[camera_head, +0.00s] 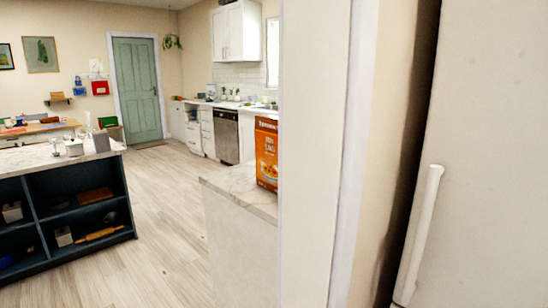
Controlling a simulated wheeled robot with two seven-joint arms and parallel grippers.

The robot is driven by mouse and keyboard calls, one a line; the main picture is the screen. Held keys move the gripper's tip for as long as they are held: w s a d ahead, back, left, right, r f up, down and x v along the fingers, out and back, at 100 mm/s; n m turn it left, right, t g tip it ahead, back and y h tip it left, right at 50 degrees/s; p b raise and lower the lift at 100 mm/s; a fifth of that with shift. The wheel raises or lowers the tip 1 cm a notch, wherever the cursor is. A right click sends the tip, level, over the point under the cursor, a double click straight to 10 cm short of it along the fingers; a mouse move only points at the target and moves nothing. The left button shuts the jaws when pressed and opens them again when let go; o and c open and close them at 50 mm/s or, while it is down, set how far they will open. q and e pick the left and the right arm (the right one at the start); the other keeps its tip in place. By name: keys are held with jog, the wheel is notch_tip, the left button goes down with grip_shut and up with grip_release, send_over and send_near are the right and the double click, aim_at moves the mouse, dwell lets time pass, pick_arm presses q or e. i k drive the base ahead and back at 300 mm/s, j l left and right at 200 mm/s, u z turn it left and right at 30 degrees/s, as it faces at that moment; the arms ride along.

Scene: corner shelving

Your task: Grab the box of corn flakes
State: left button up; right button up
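An orange box of corn flakes (267,155) stands upright on a white marble-topped counter (238,190) near the middle of the head view. A picture of a bowl shows low on its front. Its right side is cut off by a white wall edge (312,150) that stands closer to me. Neither of my grippers is in view.
A tall white door with a handle (428,225) fills the right side, close by. A dark island (70,205) with open shelves and a marble top stands at left. Pale wooden floor (160,215) between island and counter is clear. A green door (137,88) is far back.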

aim_at(266, 126)
jog(key=u, duration=0.3)
jog(key=i+j+u, duration=0.35)
jog(key=i, duration=0.25)
jog(key=i+u, duration=0.4)
jog(key=i, duration=0.25)
jog(key=i+z, duration=0.1)
jog(key=i, duration=1.15)
jog(key=i+j+z, duration=0.1)
jog(key=i, duration=1.15)
jog(key=j, duration=0.1)
